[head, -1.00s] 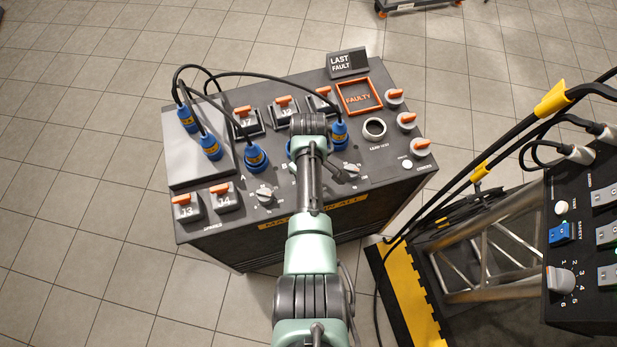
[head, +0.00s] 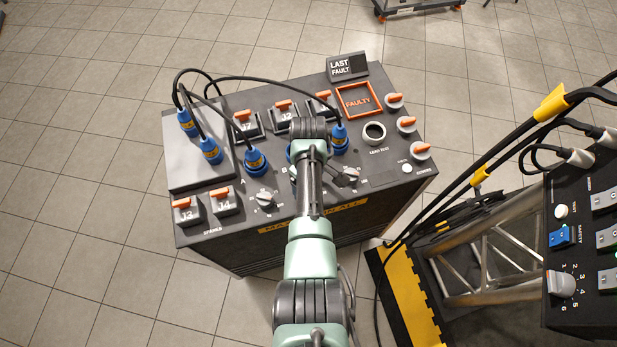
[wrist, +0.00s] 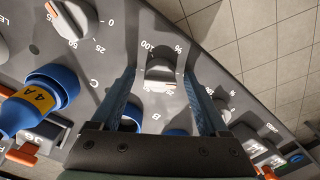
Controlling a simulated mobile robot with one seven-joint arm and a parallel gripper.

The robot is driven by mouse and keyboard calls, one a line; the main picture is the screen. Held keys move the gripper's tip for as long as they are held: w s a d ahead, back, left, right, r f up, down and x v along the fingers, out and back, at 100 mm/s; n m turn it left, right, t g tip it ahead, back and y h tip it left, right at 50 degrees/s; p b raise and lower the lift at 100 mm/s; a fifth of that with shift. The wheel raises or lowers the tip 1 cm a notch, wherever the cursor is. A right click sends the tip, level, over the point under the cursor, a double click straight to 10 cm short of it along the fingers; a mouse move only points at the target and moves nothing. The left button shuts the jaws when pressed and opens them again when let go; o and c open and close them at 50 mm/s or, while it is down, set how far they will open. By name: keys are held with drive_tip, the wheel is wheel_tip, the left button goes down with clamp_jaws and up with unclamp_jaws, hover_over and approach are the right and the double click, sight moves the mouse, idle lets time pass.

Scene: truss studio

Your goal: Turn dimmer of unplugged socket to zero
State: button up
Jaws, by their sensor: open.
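The dimmer knob by the letter B (wrist: 160,72) is grey-white, with scale numbers including 100 around it. It stands between the two fingers of my gripper (wrist: 159,78) in the wrist view. The fingers are open, one on each side of the knob; I cannot tell whether they touch it. Blue socket B (head: 291,149) is mostly hidden behind my arm in the head view; blue parts of its ring show beyond my gripper's body in the wrist view. My arm hides this dimmer and my gripper's fingertips in the head view.
Blue plugs sit in socket A (head: 256,162) and socket C (head: 339,139), with black cables arching above. Dimmer A (head: 265,198) and dimmer C (head: 350,174) flank my arm. An orange FAULTY frame (head: 377,89) and several orange-handled switches are farther back.

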wheel_tip(320, 180, up, 13)
drive_tip(key=shift+p, duration=0.3)
idle(0.6)
